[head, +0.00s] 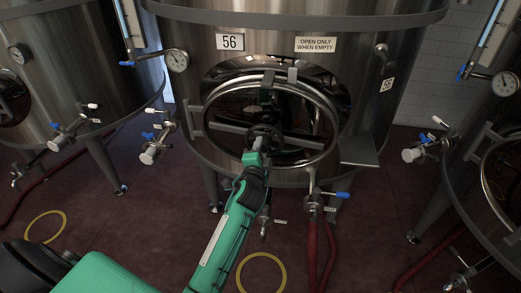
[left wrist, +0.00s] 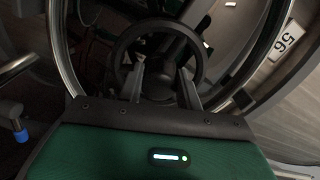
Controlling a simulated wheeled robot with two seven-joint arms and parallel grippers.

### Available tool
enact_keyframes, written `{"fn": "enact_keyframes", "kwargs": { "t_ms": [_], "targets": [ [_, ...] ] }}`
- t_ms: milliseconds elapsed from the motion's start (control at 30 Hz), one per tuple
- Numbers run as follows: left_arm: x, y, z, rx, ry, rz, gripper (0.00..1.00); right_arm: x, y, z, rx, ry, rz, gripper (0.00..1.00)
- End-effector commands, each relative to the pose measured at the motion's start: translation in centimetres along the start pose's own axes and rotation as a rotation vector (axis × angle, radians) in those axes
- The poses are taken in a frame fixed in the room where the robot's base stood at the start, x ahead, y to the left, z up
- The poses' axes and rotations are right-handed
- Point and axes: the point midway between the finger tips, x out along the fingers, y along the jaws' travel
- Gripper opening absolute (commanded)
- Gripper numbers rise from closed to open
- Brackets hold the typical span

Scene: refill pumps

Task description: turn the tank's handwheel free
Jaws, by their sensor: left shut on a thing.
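The steel tank marked 56 (head: 370,55) stands in the middle of the head view. An oval manway door (head: 325,150) is set in its lower front, with a crossbar over it. The dark handwheel (head: 268,132) sits at the middle of the crossbar. My left gripper (head: 258,146) reaches up from below and is shut on the handwheel's near rim, partly hiding it. In the left wrist view the handwheel (left wrist: 118,52) is a dark ring, with the fingers of my left gripper (left wrist: 162,80) at its lower edge. My right gripper is not in view.
A drain valve with a blue lever (head: 340,194) and red hoses (head: 312,245) are below the door. A small shelf (head: 360,152) juts out at its right. Gauges and other tanks (head: 75,70) stand at both sides. A yellow ring (head: 262,257) lies on the floor.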

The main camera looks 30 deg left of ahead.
Motion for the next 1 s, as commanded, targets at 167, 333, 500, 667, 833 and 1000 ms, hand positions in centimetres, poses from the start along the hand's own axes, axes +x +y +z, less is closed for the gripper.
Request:
{"fn": "enact_keyframes", "kwargs": {
  "t_ms": [167, 333, 500, 667, 833, 1000],
  "targets": [
    [0.0, 0.0, -0.1, -0.003, 0.001, 0.000, 0.00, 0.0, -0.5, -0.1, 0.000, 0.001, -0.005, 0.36],
    [0.0, 0.0, -0.1, -0.002, 0.001, 0.000, 0.37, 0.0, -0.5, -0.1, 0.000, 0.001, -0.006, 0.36],
    [0.0, 0.0, 0.0, -0.001, 0.001, 0.000, 0.57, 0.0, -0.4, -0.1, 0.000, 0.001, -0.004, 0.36],
    [0.0, 0.0, 0.0, 0.000, 0.000, 0.000, 0.57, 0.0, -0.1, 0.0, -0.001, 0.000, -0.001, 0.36],
    [-0.7, 0.2, 0.0, 0.000, 0.000, 0.001, 0.57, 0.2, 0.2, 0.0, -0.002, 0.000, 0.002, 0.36],
    [-3.2, 0.2, 0.1, 0.000, 0.000, 0.001, 0.57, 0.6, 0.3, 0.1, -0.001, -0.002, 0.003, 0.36]
  ]
}}
